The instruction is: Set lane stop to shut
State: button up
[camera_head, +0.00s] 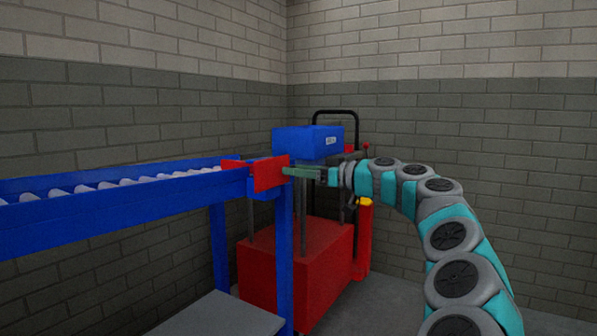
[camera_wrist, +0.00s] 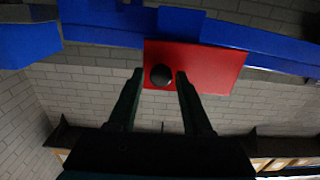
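The lane stop is a red plate (camera_head: 269,174) at the near right end of the blue roller lane (camera_head: 110,197). In the wrist view the red plate (camera_wrist: 213,68) carries a round black knob (camera_wrist: 160,75) near its left edge. My gripper (camera_head: 285,171) reaches in from the right, with its green fingers at the plate's right edge. In the wrist view my gripper (camera_wrist: 160,73) is open, with one fingertip on each side of the knob. Narrow gaps seem to show beside the knob; contact is unclear. The knob is hidden in the head view.
A blue box (camera_head: 305,142) stands just behind the plate. A red cart-like unit (camera_head: 300,270) with a black handle (camera_head: 335,113) stands behind the lane's leg. A grey flat surface (camera_head: 222,316) lies low in front. Brick walls close off the back; the floor at right is clear.

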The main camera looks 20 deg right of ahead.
jog(key=shift+o, duration=0.5)
jog(key=v, duration=0.7)
jog(key=shift+s+d, duration=0.25)
jog(key=shift+s, duration=0.05)
jog(key=shift+a, duration=0.1)
